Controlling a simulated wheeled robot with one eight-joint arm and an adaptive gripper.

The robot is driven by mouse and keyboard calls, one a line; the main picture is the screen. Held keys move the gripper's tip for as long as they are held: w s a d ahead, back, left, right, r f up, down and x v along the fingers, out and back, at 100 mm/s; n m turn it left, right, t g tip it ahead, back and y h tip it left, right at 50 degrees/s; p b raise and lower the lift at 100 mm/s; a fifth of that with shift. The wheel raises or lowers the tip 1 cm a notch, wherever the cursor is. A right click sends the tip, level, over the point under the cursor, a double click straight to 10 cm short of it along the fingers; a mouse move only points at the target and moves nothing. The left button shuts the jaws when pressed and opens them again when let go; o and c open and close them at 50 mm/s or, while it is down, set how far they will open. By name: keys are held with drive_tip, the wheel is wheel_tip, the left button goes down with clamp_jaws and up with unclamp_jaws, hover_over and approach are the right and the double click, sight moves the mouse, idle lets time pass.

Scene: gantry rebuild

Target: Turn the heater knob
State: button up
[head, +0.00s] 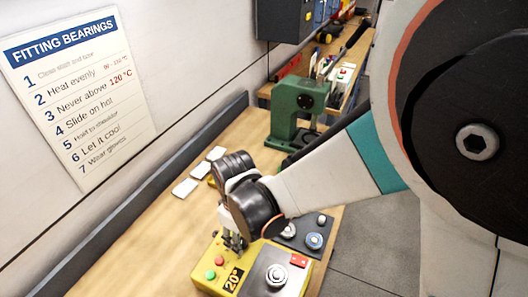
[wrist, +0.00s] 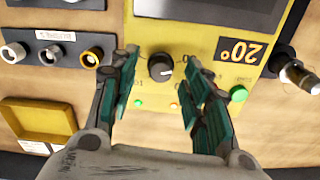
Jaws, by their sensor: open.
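The yellow heater (head: 203,285) stands on the bench at the bottom of the head view, with a "20°" display. Its yellow panel (wrist: 205,35) fills the upper middle of the wrist view, upside down. The dark round heater knob (wrist: 160,66) has a pale pointer mark and sits on this panel. My gripper (wrist: 162,78) is open, one green-padded finger on each side of the knob. Gaps show between both fingers and the knob. In the head view my gripper (head: 234,239) points down at the heater and hides the knob.
A green button (wrist: 238,94) is close to the right finger in the wrist view. A board with several rings (wrist: 50,55) and a yellow tray (wrist: 35,105) lie left. A green press (head: 290,112) stands farther along the bench. The wall (head: 180,50) runs along the left.

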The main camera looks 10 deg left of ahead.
drive_tip(key=shift+f, duration=0.35)
clamp_jaws()
drive_tip(key=shift+m+b, duration=0.3)
drive_tip(key=m+b, duration=0.1)
drive_tip(key=m, duration=0.2)
drive_tip(key=m+b, duration=0.1)
drive_tip(key=m, duration=0.2)
drive_tip(key=shift+m, duration=0.3)
drive_tip(key=m+b, duration=0.1)
drive_tip(key=m, duration=0.5)
drive_tip(key=shift+s, duration=0.15)
drive_tip(key=shift+m+b, duration=0.3)
drive_tip(key=shift+m, duration=0.1)
